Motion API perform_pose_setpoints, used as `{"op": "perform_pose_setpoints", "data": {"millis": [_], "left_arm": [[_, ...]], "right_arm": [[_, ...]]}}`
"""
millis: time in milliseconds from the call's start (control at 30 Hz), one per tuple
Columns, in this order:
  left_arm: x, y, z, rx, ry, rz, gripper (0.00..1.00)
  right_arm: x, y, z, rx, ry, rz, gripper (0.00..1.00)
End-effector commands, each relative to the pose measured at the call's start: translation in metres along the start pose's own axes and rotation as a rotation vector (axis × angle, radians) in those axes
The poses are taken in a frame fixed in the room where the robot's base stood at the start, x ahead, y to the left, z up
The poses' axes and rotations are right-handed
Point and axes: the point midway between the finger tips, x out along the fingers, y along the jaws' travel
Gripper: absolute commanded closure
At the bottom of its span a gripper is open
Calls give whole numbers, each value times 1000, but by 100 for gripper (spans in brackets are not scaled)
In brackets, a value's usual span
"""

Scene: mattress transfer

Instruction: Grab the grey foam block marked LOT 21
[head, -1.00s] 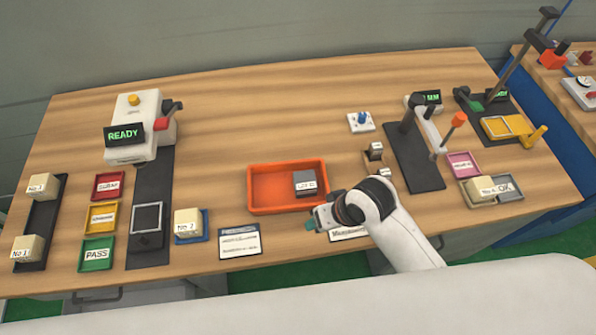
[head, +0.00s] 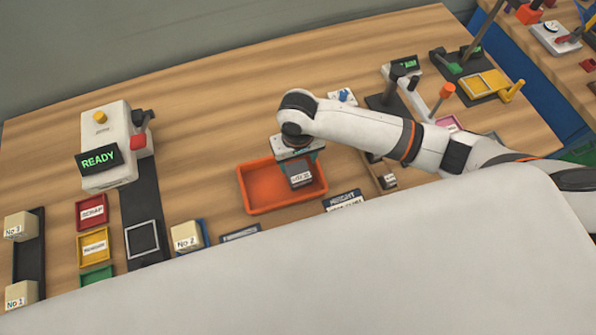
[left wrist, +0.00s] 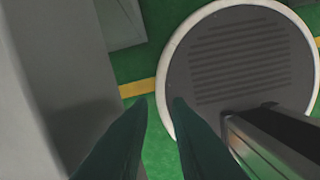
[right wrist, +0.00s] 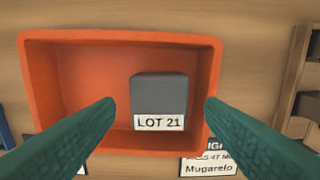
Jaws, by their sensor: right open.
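The grey foam block (right wrist: 160,95) lies in the orange tray (right wrist: 50,100), with a white label reading LOT 21 facing the right wrist camera. In the head view the block (head: 300,174) shows at the right part of the tray (head: 258,200), partly covered by my gripper. My right gripper (head: 298,160) is over the tray, pointing down. In the right wrist view its green fingers (right wrist: 160,108) are apart, one on each side of the block, with gaps to it. My left gripper (left wrist: 160,102) shows only in the left wrist view, fingers apart and empty above the green floor.
The tray walls surround the block closely at the right. Labelled cards (head: 343,201) lie in front of the tray. A READY device (head: 105,150), small colored trays (head: 92,212) and beige No. blocks (head: 187,236) stand at left. Bare tabletop lies behind the tray.

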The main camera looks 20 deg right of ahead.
Motion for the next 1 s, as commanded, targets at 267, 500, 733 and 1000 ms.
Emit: {"op": "perform_pose_setpoints", "data": {"millis": [267,500,733,1000], "left_arm": [[-7,1,10,0,-12,1,83],[-13,2,16,0,-22,2,83],[-13,3,16,1,-21,3,83],[-13,4,12,2,-16,4,83]], "right_arm": [[23,0,-1,0,2,-2,36],[57,0,-1,-1,0,0,36],[63,0,-1,-2,-3,1,36],[63,0,-1,-2,-3,1,69]]}}
